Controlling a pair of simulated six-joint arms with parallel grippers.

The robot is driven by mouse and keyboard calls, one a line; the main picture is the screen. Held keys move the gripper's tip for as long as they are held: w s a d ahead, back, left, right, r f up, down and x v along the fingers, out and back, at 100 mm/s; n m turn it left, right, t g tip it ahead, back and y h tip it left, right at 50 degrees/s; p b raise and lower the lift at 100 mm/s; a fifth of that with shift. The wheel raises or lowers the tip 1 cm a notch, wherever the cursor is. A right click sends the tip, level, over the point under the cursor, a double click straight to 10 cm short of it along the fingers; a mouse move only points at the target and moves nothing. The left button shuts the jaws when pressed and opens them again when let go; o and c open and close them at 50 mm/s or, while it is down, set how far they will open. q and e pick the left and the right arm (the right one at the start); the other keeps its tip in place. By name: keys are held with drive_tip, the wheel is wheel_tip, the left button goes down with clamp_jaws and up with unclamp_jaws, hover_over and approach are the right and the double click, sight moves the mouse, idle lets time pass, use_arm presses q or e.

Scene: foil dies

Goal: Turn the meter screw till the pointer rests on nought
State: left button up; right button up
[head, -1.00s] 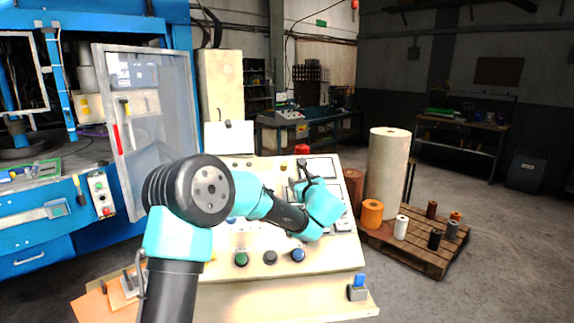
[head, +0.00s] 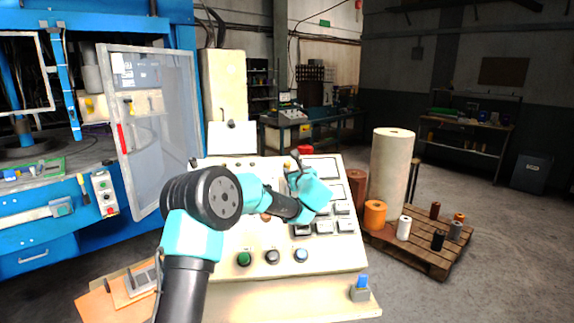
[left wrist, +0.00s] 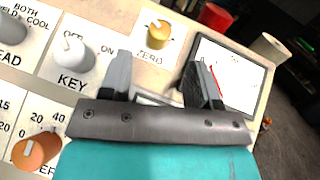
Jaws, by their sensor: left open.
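The brass meter screw (left wrist: 157,33), above the word ZERO, stands on the cream panel, just beyond my left gripper's fingertips. My left gripper (left wrist: 156,64) is open, with nothing between its fingers; it looks apart from the screw. The meter (left wrist: 238,62) is right of the screw, a white face in a dark frame. Its red pointer (left wrist: 215,80) shows beside the right finger, which hides part of the meter. The scale is not readable. In the head view, my left gripper (head: 295,166) is over the upper panel beside the meter (head: 320,168). My right gripper is out of view.
A white KEY knob (left wrist: 75,55) stands left of the fingers, and an orange knob (left wrist: 36,151) lower left. A red part (left wrist: 214,15) rises behind the meter. Square buttons (head: 325,227) lie below my wrist. A blue machine (head: 60,240) stands left.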

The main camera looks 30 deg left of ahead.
sight(287, 163)
use_arm(q)
drive_tip(key=x, duration=0.9)
drive_tip(key=c, duration=0.9)
drive_tip(key=shift+h, duration=0.3)
drive_tip(key=m+t+h, duration=0.1)
drive_tip(key=m+t, duration=0.1)
drive_tip(key=m, duration=0.1)
drive_tip(key=shift+a+r+h, duration=0.1)
drive_tip(key=shift+h, duration=0.2)
drive_tip(key=shift+m+t+h, duration=0.8)
drive_tip(key=shift+m+h, duration=0.5)
drive_tip(key=shift+m, duration=0.3)
drive_tip(key=o, duration=0.9)
